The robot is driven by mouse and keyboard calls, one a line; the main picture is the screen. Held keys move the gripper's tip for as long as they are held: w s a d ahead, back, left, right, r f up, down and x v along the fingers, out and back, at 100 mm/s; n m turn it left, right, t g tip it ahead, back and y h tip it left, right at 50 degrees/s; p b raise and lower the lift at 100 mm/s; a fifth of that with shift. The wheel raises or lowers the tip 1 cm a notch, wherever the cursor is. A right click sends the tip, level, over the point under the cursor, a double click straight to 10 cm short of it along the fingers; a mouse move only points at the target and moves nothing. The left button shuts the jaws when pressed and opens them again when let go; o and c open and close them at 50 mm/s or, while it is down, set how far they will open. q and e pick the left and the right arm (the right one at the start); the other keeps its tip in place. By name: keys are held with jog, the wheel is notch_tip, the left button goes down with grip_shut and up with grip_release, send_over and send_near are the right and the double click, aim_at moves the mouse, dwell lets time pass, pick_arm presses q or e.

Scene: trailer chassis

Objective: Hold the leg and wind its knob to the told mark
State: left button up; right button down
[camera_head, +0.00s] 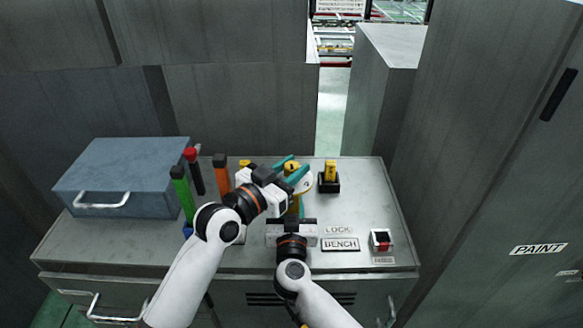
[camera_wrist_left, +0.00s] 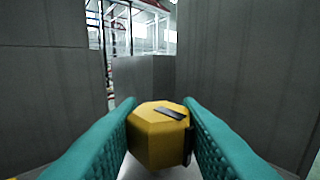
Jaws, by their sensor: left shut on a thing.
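A yellow, many-sided knob (camera_wrist_left: 158,138) with a black bar on its top sits between the teal fingers of my left gripper (camera_wrist_left: 160,132) in the left wrist view. Both fingers close on its sides. In the head view, my left gripper (camera_head: 291,170) reaches over the bench to the same knob, and part of a pale round disc (camera_head: 305,184) shows beside it. My right gripper (camera_head: 292,226) is just in front and lower, at the leg's place. Its fingers and the leg are mostly hidden, so its grip cannot be made out.
The grey bench (camera_head: 355,205) carries a blue-grey box (camera_head: 120,175) at left and green, red-topped and orange tools. A yellow piece stands in a black holder (camera_head: 329,184). A small red-and-white block (camera_head: 381,240) lies front right, near BENCH and LOCK labels. A PAINT cabinet (camera_head: 510,180) closes the right.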

pick_arm(q)
jog(key=shift+m+g+h, duration=0.4)
jog(key=shift+h, duration=0.1)
jog(key=o, duration=1)
jog(key=shift+c, duration=0.2)
jog(key=v, duration=1.2)
pick_arm(e)
jog(key=c, duration=0.8)
grip_release()
jog(key=shift+o, duration=0.2)
